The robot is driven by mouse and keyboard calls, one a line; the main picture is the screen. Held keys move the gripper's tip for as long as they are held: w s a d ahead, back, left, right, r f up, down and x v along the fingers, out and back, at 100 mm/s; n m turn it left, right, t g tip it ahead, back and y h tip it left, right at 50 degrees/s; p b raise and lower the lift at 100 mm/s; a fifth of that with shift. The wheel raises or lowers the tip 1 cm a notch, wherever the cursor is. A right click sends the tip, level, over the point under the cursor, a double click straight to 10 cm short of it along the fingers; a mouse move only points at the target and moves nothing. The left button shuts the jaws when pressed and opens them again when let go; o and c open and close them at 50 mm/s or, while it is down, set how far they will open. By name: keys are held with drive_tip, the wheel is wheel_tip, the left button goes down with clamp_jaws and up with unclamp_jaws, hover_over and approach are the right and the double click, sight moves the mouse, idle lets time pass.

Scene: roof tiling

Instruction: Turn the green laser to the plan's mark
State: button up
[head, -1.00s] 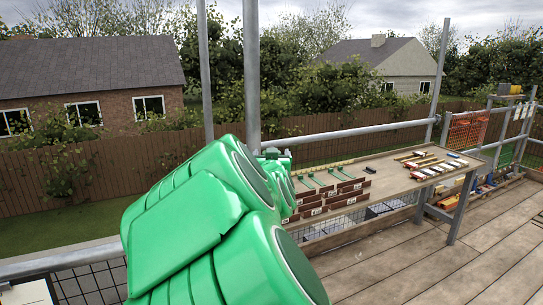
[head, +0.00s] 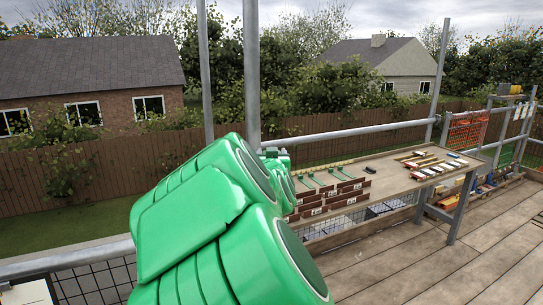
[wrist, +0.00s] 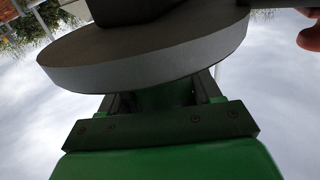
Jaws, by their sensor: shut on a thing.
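In the wrist view, my gripper (wrist: 160,98) is shut on a grey round-edged piece (wrist: 140,70) with a dark block on top. The piece fills the upper middle of the view and hides the fingertips. In the head view, my green arm covers the middle and hides my gripper. I cannot make out the laser's beam or the plan's mark in either view.
A wooden bench (head: 395,182) stands beyond my arm, with brown labelled tiles (head: 345,195), green tools and several battens on it. Scaffold poles (head: 252,75) rise behind my arm. A skin-coloured shape (wrist: 311,33) edges the wrist view.

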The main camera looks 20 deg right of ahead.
drive_tip(key=shift+w+a+n+t+y, duration=0.1)
drive_tip(key=shift+n+t+y, duration=0.15)
drive_tip(key=shift+n+y, duration=0.6)
drive_tip(key=shift+s+a+n+t+y, duration=0.1)
drive_tip(key=shift+n+t+y, duration=0.3)
drive_tip(key=shift+y, duration=0.75)
drive_tip(key=shift+w+a+n+t+y, duration=0.1)
drive_tip(key=shift+n+t+y, duration=0.05)
drive_tip(key=shift+n+y, duration=0.75)
drive_tip(key=o, duration=1)
drive_tip(key=shift+c, duration=0.2)
drive_tip(key=s, duration=0.7)
drive_tip(key=shift+s+a, duration=0.35)
drive_tip(key=shift+s, duration=0.05)
drive_tip(key=shift+f, duration=0.1)
